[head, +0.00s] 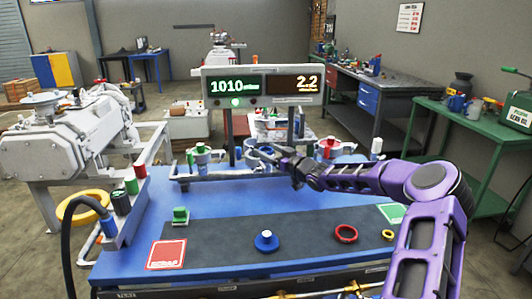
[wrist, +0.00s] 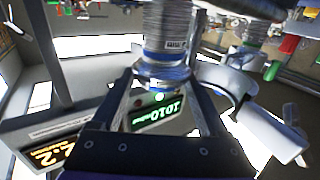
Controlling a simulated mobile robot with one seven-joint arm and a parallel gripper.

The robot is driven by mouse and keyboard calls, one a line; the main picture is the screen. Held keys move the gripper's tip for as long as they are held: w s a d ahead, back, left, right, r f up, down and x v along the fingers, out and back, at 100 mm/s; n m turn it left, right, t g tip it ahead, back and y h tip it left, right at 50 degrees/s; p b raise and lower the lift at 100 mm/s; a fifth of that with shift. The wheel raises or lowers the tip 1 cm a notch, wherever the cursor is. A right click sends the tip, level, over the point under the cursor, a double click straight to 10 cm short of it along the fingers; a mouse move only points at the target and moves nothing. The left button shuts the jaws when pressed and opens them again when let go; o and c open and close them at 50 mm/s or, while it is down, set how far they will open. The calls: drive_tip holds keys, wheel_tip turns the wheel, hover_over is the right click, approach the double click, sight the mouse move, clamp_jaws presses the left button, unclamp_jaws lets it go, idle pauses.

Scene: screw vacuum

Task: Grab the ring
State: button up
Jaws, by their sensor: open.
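A red ring (head: 346,233) lies flat on the dark mat on the blue table. A small yellow ring (head: 388,236) lies to its right. The pictures do not settle which ring is meant. My gripper (head: 261,152) is over the back of the table, away from the rings on the mat. In the wrist view my gripper (wrist: 163,84) is open. A silver cylinder with a blue band (wrist: 166,40) appears between its fingers; contact cannot be told. No mat ring is recognisable there.
A display (head: 262,87) stands behind my gripper. A blue knobbed part (head: 266,241) sits on the dark mat (head: 215,245), left of the red ring. A green block (head: 180,215) and a red square (head: 167,254) are farther left. Pipe fittings (head: 202,155) line the back edge.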

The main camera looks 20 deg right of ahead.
drive_tip(key=c, duration=1.1)
